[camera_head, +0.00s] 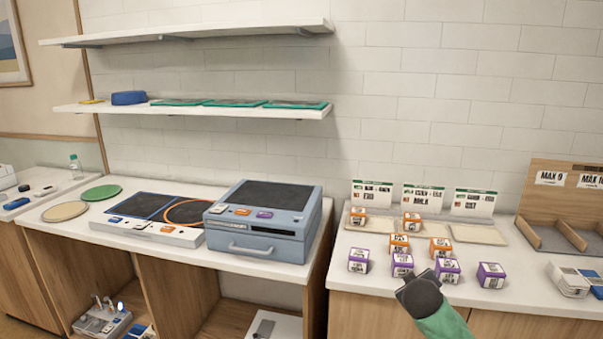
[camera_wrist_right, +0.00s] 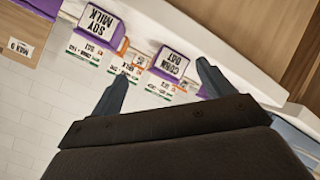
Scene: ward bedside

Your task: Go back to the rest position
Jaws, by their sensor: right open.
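My right gripper (camera_head: 418,288) is over the front of the right counter, just in front of a purple box (camera_head: 402,262). In the right wrist view the fingers of this gripper (camera_wrist_right: 163,82) are spread apart with nothing held between them. A purple box labelled corn/oat (camera_wrist_right: 172,62) shows beyond the gap between the fingers, and a soy milk box (camera_wrist_right: 97,25) shows to its left. I cannot tell whether a finger touches any box. My left gripper is in neither view.
Several purple and orange boxes stand around the gripper on the right counter (camera_head: 375,287). Label cards (camera_head: 421,199) stand behind them. A wooden divided rack (camera_head: 560,215) is at the right. A blue-grey case (camera_head: 262,225) and a hob panel (camera_head: 145,232) occupy the left counter.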

